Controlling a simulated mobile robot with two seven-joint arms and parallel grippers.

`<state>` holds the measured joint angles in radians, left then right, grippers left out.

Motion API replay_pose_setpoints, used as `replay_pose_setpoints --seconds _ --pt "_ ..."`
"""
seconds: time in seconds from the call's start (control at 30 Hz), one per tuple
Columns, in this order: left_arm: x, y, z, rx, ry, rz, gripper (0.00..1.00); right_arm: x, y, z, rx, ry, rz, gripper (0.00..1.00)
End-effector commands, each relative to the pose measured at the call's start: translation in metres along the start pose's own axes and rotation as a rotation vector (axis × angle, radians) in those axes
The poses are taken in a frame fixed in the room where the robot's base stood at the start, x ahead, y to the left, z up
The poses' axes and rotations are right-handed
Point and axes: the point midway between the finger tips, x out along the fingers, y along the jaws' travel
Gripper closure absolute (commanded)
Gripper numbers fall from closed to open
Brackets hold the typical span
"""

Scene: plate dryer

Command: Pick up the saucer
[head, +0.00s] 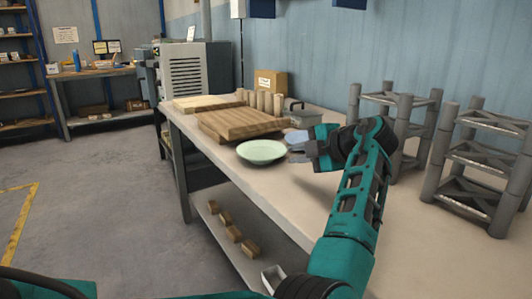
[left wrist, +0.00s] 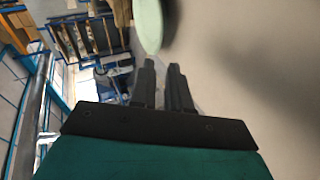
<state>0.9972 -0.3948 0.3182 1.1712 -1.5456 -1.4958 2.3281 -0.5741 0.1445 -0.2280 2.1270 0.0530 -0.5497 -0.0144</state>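The saucer (head: 262,151) is a pale green, shallow round dish. It lies on the light worktable near its left edge, in front of the wooden boards. The saucer's edge (left wrist: 149,24) shows beyond the fingertips, at the top of that view.
Wooden boards (head: 238,122) and upright wooden blocks (head: 265,102) stand behind the saucer. A bluish item (head: 296,137) lies beside my left gripper, partly hidden. Grey racks (head: 480,165) stand on the right. The table's front middle is clear. Small blocks (head: 234,233) lie on the lower shelf.

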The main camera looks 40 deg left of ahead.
Motion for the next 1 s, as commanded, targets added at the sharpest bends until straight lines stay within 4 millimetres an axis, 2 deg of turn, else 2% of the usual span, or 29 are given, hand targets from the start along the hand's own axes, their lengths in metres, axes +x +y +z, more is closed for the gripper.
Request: replay_pose_setpoints --seconds 0.1,0.2,0.47,0.7,0.83,1.0 --pt "0.026 -0.001 -0.001 0.000 0.005 0.001 0.84 0.002 -0.001 0.004 0.001 -0.005 -0.002 0.57" --pt "0.043 0.000 -0.001 0.001 0.004 0.001 0.84 0.002 -0.002 0.005 0.002 -0.008 -0.004 0.57" --pt "0.065 0.001 0.000 0.001 0.002 0.001 0.84 0.002 -0.003 0.005 0.007 -0.011 -0.007 0.57" --pt "0.100 0.001 0.003 0.003 0.003 0.001 0.84 0.002 -0.004 0.005 0.007 -0.008 -0.007 0.57" --pt "0.111 0.001 0.003 0.003 0.001 0.001 0.84 0.002 -0.004 0.005 0.007 -0.007 -0.007 0.57" --pt "0.112 0.001 0.004 0.003 0.000 0.002 0.84 0.002 -0.004 0.004 0.007 -0.006 -0.007 0.57"
